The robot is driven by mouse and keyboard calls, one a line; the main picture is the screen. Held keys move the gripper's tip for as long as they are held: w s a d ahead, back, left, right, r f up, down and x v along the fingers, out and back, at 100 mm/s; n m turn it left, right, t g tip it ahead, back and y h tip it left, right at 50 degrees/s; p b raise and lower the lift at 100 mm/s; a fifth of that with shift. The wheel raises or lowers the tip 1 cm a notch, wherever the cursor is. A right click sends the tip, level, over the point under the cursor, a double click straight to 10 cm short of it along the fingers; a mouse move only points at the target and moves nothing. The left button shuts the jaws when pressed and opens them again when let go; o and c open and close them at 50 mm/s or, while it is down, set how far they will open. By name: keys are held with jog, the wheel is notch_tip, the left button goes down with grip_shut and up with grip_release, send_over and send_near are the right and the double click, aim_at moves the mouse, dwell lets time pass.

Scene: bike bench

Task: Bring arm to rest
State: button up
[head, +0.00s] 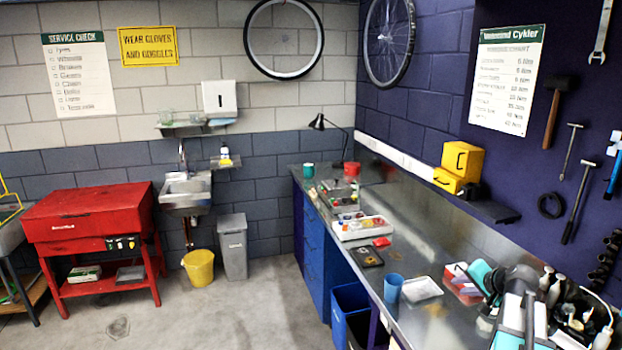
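My arm, with teal, grey and white links, shows at the lower right, in front of the near end of the metal bench (410,308). It looks folded, and it hides part of the bench top. I cannot make out my gripper or its fingers, and I see nothing held.
The bench carries a blue cup (393,288), a white tray (421,289), a parts tray (362,228), a red container (351,169) and several bottles at the near right. Blue bins (350,299) stand below. A red parts washer (88,215) and yellow bucket (199,268) stand left; the middle floor is clear.

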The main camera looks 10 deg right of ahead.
jog(key=w+a+f+n+g+y, duration=0.1)
jog(key=a+f+n+g, duration=0.15)
jog(key=a+f, duration=0.85)
jog(key=s+a+f+n+g, duration=0.25)
jog(key=s+a+f, duration=0.3)
jog(key=a, duration=0.45)
jog(key=s+a+f+n+g, duration=0.2)
jog(key=s+a+f+n, duration=0.15)
jog(key=a+f, duration=0.5)
jog(key=s+a+f+n+g, duration=0.25)
jog(key=s+a+f, duration=0.2)
jog(key=a, duration=0.65)
jog(key=s+f+g+b, duration=0.1)
jog(key=s+f+b, duration=0.7)
jog(key=f, duration=0.6)
jog(key=s+f+g+b, duration=0.2)
jog(key=s+f+b, duration=0.7)
jog(key=f, duration=0.6)
jog(key=s+f+g+b, duration=0.2)
jog(key=s+f+b, duration=0.6)
jog(key=f, duration=0.6)
jog(key=shift+s+f+h, duration=0.2)
jog(key=shift+f+h, duration=0.05)
jog(key=shift+h, duration=0.15)
jog(key=shift+g, duration=0.25)
